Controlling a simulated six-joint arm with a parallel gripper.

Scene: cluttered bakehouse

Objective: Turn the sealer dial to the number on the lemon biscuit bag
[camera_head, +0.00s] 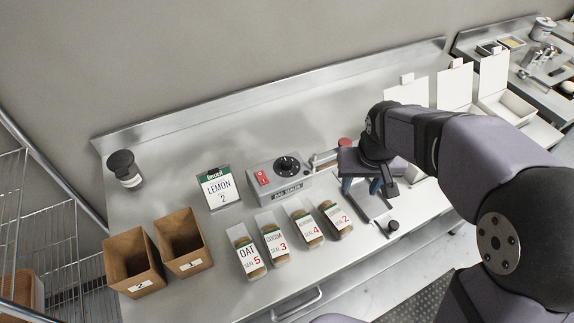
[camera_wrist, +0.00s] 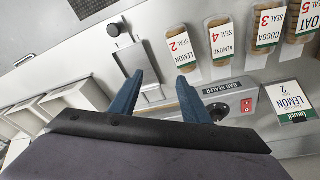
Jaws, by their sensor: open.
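The grey bag sealer (camera_head: 306,186) stands mid-bench with a black dial (camera_head: 288,165) on top and a red switch (camera_head: 262,178) at its left. The dial's setting is too small to read. The lemon biscuit bag (camera_head: 337,222) lies rightmost in the row in front of the sealer; in the wrist view the bag (camera_wrist: 181,50) reads LEMON, SEAL 2. A stand-up order card (camera_head: 219,189) reads LEMON 2. My gripper (camera_head: 361,187) is open and empty, above the bench right of the dial. In the wrist view, its blue fingers (camera_wrist: 158,79) point toward the sealer's side plate.
Bags of oat (camera_head: 247,254), cocoa (camera_head: 275,243) and almond (camera_head: 307,228) lie left of the lemon bag. Two brown boxes (camera_head: 133,262) (camera_head: 183,243) stand at the front left. A dark-lidded jar (camera_head: 124,170) is at the back left. White boxes (camera_head: 455,87) stand at the right.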

